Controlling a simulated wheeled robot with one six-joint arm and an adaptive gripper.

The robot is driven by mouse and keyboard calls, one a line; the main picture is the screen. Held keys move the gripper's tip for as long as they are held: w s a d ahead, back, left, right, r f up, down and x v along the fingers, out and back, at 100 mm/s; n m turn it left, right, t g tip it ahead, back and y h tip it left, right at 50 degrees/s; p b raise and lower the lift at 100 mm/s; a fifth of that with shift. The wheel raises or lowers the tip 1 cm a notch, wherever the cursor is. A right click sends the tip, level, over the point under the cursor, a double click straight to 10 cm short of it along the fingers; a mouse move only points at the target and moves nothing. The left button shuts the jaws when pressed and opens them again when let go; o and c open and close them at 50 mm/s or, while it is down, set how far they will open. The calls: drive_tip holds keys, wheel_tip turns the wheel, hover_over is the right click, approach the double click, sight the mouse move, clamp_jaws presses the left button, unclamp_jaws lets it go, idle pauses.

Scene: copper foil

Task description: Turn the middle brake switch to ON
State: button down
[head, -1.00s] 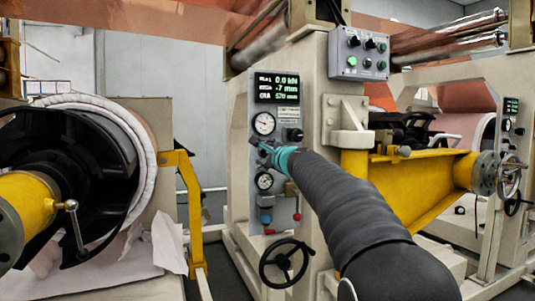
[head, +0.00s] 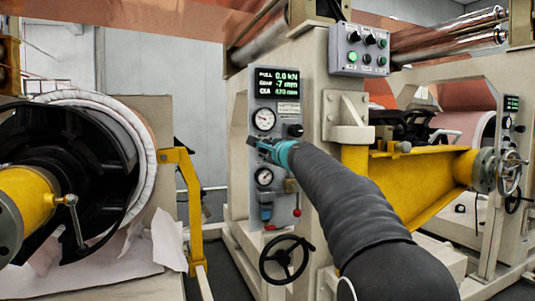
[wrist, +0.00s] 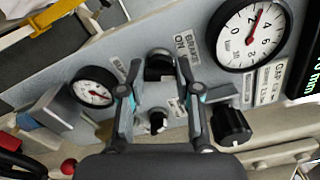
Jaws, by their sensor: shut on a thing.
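In the head view my gripper (head: 260,147) is at the panel between the two round gauges and covers the switch.
An upper gauge (head: 264,119) and lower gauge (head: 264,177) flank my gripper. Another black knob (wrist: 232,125) is close to its right finger. A black handwheel (head: 287,260) is below, a yellow beam (head: 425,180) at the right, and a large roll (head: 115,120) at the left.

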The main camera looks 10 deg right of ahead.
drive_tip(key=shift+n+b, duration=2.8)
drive_tip(key=shift+n, duration=2.2)
drive_tip(key=c, duration=0.8)
unclamp_jaws()
drive_tip(key=s+d, duration=0.2)
drive_tip(key=s, duration=0.9)
drive_tip(key=shift+s+d, duration=0.2)
drive_tip(key=shift+s, duration=0.15)
